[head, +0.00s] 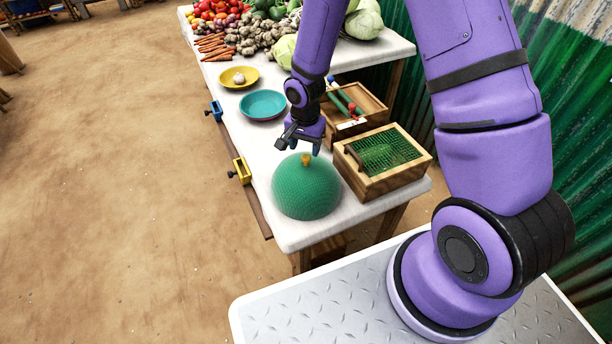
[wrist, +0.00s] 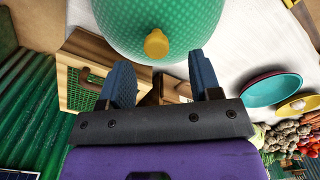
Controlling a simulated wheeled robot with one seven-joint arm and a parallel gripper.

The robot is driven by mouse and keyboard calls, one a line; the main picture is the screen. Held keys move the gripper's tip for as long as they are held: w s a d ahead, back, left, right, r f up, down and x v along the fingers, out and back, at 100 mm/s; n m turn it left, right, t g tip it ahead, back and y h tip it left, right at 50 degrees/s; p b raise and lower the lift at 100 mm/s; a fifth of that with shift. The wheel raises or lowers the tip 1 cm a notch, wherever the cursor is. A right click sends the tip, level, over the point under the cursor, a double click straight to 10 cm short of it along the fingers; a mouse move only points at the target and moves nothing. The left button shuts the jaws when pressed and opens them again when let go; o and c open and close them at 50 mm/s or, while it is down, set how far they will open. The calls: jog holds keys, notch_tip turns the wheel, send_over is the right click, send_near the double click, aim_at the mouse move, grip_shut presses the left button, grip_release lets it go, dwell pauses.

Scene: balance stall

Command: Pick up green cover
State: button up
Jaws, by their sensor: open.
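The green cover (head: 307,190) is a mesh dome with a yellow knob (head: 306,159) on top. It stands on the near end of the white table. In the wrist view the dome (wrist: 120,22) fills the top, and its knob (wrist: 156,43) shows between and beyond my fingertips. My gripper (head: 299,146) is open and empty, just above and behind the knob; it also shows in the wrist view (wrist: 162,75). The fingers do not touch the knob as far as I can see.
A wooden box with green mesh (head: 385,152) stands right of the dome, and another open wooden box (head: 358,100) behind it. A teal plate (head: 263,105) and a yellow plate (head: 239,77) lie farther back, before piled vegetables. Blue (head: 216,111) and yellow (head: 242,170) clamps sit at the left edge.

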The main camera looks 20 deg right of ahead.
aim_at(306, 156)
jog(key=shift+s+f, duration=0.2)
jog(key=shift+f, duration=2.1)
jog(key=shift+c, duration=0.2)
grip_shut()
